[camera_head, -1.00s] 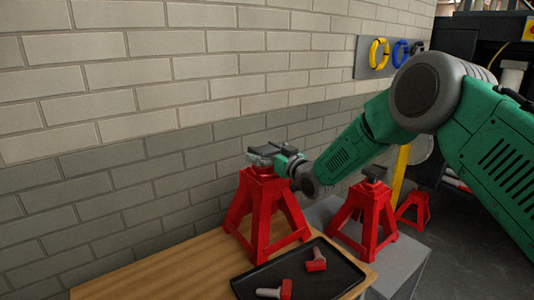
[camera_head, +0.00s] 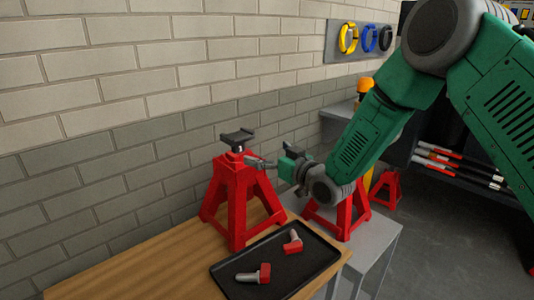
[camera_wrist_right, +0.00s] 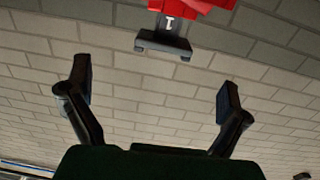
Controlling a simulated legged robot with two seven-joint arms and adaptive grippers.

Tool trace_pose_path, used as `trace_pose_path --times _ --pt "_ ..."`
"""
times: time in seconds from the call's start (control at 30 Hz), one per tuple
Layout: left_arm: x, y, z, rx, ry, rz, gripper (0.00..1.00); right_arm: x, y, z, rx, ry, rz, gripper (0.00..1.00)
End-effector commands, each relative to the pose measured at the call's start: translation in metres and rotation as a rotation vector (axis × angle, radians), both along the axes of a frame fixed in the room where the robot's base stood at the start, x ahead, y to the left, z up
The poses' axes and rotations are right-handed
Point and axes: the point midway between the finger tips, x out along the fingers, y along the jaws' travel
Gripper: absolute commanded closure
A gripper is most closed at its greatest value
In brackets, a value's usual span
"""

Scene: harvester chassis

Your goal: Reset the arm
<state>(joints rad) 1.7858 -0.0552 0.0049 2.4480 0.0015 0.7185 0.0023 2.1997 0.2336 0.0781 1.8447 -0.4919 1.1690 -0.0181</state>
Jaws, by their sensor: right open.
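My green right arm comes in from the right in the head view. Its right gripper (camera_head: 262,162) is open and empty, just right of the upper part of a red jack stand (camera_head: 238,200) with a dark flat saddle (camera_head: 238,137). In the right wrist view the open right gripper (camera_wrist_right: 155,88) has its two fingers wide apart with only wall between them. The saddle (camera_wrist_right: 163,42) shows upside down beyond the fingertips, apart from them, below the red stand (camera_wrist_right: 205,8). My left gripper is not in view.
The stand is on a wooden bench (camera_head: 130,275) against a brick wall (camera_head: 150,100). A black tray (camera_head: 318,262) in front holds two red-and-grey parts. A second red stand (camera_head: 345,215) is partly behind my arm. A panel with coloured rings (camera_head: 348,38) hangs on the wall.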

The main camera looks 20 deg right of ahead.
Motion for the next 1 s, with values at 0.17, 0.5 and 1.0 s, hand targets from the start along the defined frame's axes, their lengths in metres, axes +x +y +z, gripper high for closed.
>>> trace_pose_path --times 0.17,0.5,1.0 --pt "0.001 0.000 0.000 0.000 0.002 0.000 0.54 0.000 0.000 0.000 0.000 0.000 0.000 0.02" --pt "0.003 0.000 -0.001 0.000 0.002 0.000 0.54 -0.005 0.001 -0.014 -0.001 0.036 -0.004 0.02" --pt "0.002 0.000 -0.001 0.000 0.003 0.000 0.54 -0.175 0.003 -0.238 -0.055 0.728 -0.104 0.02"
